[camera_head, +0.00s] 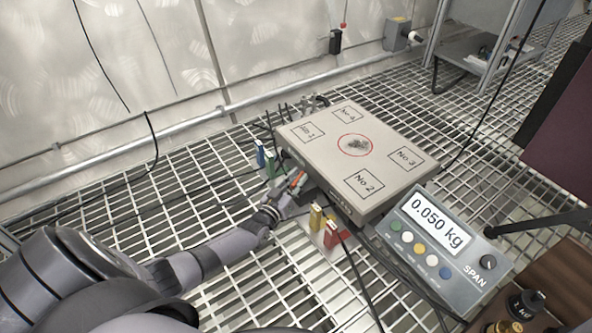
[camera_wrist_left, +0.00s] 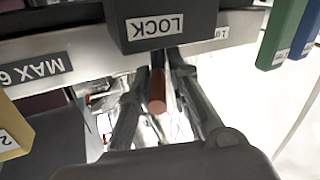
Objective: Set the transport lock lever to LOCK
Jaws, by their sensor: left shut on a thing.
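The transport lock lever has a reddish handle. It shows as an orange-red piece (camera_head: 298,180) at the near left side of the scale platform (camera_head: 352,150), and as a round red-brown end (camera_wrist_left: 157,98) in the left wrist view. My left gripper (camera_head: 291,189) is shut on it, with one finger on each side (camera_wrist_left: 158,80) in the wrist view. A dark block with a LOCK label (camera_wrist_left: 155,27), upside down in that view, sits right by the fingertips. The lever's far end and pivot are hidden. My right gripper is not in view.
Blue and green tagged blocks (camera_head: 265,160) stand left of the gripper; yellow and red ones (camera_head: 323,225) stand to its right. A display unit (camera_head: 442,240) reads 0.050 kg. Black cables cross the grating floor. A MAX label (camera_wrist_left: 35,70) shows in the wrist view.

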